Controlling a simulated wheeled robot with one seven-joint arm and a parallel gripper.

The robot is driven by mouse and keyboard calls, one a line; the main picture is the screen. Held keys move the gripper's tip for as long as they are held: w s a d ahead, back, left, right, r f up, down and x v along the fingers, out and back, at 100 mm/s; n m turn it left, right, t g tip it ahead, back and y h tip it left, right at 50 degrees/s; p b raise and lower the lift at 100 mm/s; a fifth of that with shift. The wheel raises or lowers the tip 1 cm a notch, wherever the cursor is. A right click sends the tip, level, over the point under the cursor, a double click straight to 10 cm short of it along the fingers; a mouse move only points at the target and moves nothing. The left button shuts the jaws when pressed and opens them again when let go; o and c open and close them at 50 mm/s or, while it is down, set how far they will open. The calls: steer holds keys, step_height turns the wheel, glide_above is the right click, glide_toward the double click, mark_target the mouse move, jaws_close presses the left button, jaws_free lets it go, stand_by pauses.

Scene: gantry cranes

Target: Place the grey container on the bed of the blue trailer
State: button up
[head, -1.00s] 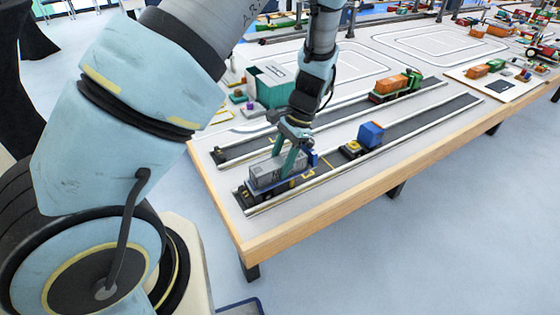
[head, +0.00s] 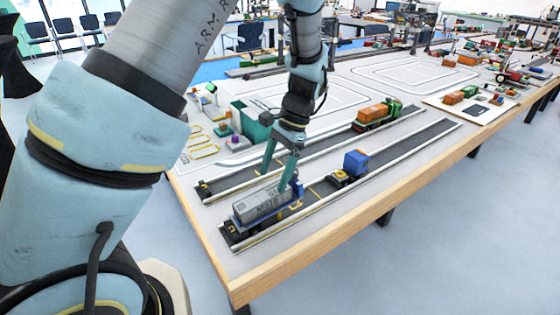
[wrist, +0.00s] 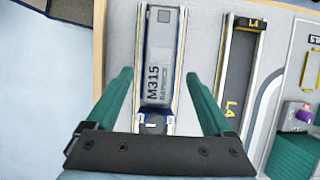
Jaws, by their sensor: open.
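The grey container (head: 262,204), marked M315 in the wrist view (wrist: 158,70), lies lengthwise on the blue trailer (head: 298,188), near the left end of the front lane. In the wrist view blue edges of the trailer (wrist: 180,60) show along the container's sides. The container looks level; its underside is hidden. My gripper (head: 274,180) is open and empty above the container's right part. In the wrist view its two green fingers (wrist: 160,78) are spread to either side of the container, with clear gaps between.
A truck with a blue box (head: 356,163) stands further right in the same lane. A green truck with an orange load (head: 376,114) is in the lane behind. A green open bin (head: 250,122) stands behind my gripper. The wooden table edge (head: 330,229) runs along the front.

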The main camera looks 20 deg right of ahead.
steer(key=b+v, duration=0.1)
steer(key=v, duration=0.4)
steer(key=a+r+n+t+h, duration=0.1)
steer(key=a+n, duration=0.6)
steer(key=a, duration=0.8)
steer(key=a+r+n+t+h, duration=0.1)
steer(key=a+n, duration=0.6)
steer(key=a, duration=0.7)
steer(key=r+h, duration=0.1)
steer(key=h, duration=0.1)
steer(key=shift+w+a+n+h, duration=0.2)
steer(key=shift+a+n+h, duration=0.1)
steer(key=shift+a+h, duration=0.1)
